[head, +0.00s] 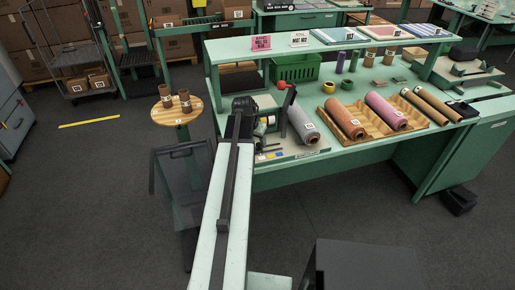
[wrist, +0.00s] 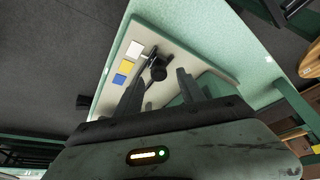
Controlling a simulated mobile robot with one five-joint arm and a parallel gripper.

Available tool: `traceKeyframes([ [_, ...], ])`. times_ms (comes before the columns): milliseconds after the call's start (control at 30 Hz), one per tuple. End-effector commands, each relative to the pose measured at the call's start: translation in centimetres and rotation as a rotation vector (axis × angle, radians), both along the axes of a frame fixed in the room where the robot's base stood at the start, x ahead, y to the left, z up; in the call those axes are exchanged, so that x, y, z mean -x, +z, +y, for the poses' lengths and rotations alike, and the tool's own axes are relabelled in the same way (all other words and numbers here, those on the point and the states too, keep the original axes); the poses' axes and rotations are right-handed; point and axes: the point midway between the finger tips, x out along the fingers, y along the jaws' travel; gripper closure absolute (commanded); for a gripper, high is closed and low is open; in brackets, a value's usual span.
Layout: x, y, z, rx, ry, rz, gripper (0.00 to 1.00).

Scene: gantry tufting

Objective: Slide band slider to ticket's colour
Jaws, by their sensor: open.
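In the wrist view, a pale panel (wrist: 190,45) carries a dark band slider knob (wrist: 158,73) on a thin dark track. White (wrist: 134,49), yellow (wrist: 125,67) and blue (wrist: 119,79) patches lie in a row to its left. My gripper (wrist: 157,83) is open, one finger on each side of the knob in the picture, with visible gaps. I cannot tell the depth between fingers and knob. In the head view, the patches (head: 268,155) show just right of my arm, which hides part of the panel. A pink ticket (head: 261,43) stands on the upper shelf; its small print is unclear.
A white card (head: 299,39) stands beside the ticket. A grey roll (head: 303,125) lies right of the panel, and brown and pink rolls lie in a wooden cradle (head: 408,122). A red-knobbed lever (head: 283,87) and green crate (head: 296,68) are behind.

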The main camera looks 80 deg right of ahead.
Motion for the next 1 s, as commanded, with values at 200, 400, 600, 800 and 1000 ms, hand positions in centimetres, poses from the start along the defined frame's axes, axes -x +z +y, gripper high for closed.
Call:
traceKeyframes([
  [200, 0.22, -1.99, -0.74, 0.0, 0.001, 0.0, 0.54],
  [400, 0.19, -1.77, -0.7, 0.0, 0.001, -0.001, 0.62],
  [600, 0.14, -1.76, -0.7, 0.0, 0.001, -0.001, 1.0],
  [800, 0.05, -1.76, -0.72, 0.002, 0.003, -0.002, 1.0],
  [1000, -0.01, -1.74, -0.75, 0.002, 0.003, -0.002, 1.0],
])
